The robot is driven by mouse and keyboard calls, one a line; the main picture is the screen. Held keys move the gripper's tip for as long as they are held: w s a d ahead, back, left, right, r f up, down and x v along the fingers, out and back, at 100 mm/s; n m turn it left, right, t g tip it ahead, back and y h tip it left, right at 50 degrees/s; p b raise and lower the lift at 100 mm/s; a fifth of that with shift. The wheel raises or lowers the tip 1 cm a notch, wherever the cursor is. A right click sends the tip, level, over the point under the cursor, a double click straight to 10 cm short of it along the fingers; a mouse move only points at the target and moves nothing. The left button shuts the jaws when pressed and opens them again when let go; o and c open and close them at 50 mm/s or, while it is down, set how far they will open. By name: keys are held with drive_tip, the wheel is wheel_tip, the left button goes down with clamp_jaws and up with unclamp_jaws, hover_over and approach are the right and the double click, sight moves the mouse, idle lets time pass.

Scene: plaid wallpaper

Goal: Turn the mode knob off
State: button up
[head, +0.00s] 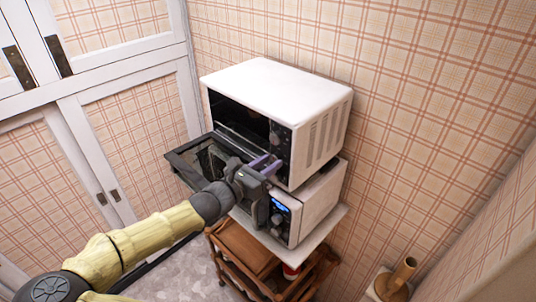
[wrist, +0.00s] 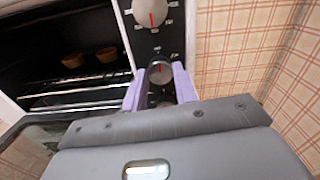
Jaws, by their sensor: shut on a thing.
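A white oven (head: 285,95) with a black front stands on top of another appliance, and its door (head: 190,160) hangs open. In the wrist view its black control panel (wrist: 172,40) carries round knobs with printed marks. The upper knob (wrist: 150,12) has a red pointer standing about upright. My gripper (wrist: 158,88) is shut on the knob (wrist: 160,71) below it, one purple finger on each side. A red pointer shows on this knob, also about upright. Its lower part is partly hidden. In the head view my gripper (head: 264,166) is at the panel's lower part. I cannot read which knob is the mode knob.
A white appliance (head: 312,205) with a lit blue display sits under the oven, on a wooden cart (head: 245,245). Small brown cups (wrist: 106,56) stand inside the open oven. White cabinets (head: 130,140) are at the left, and the plaid wall is close behind.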

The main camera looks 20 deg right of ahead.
drive_tip(key=shift+f+n+p, duration=0.15)
drive_tip(key=shift+n+p, duration=0.35)
drive_tip(key=shift+n, duration=0.1)
drive_tip(key=shift+f, duration=0.1)
drive_tip(key=o, duration=1)
drive_tip(key=shift+a, duration=0.1)
drive_tip(key=shift+c, duration=0.2)
drive_tip(key=b+v, duration=0.5)
drive_tip(key=v, duration=1.2)
drive_tip(key=shift+a, duration=0.2)
drive_tip(key=shift+s, duration=0.15)
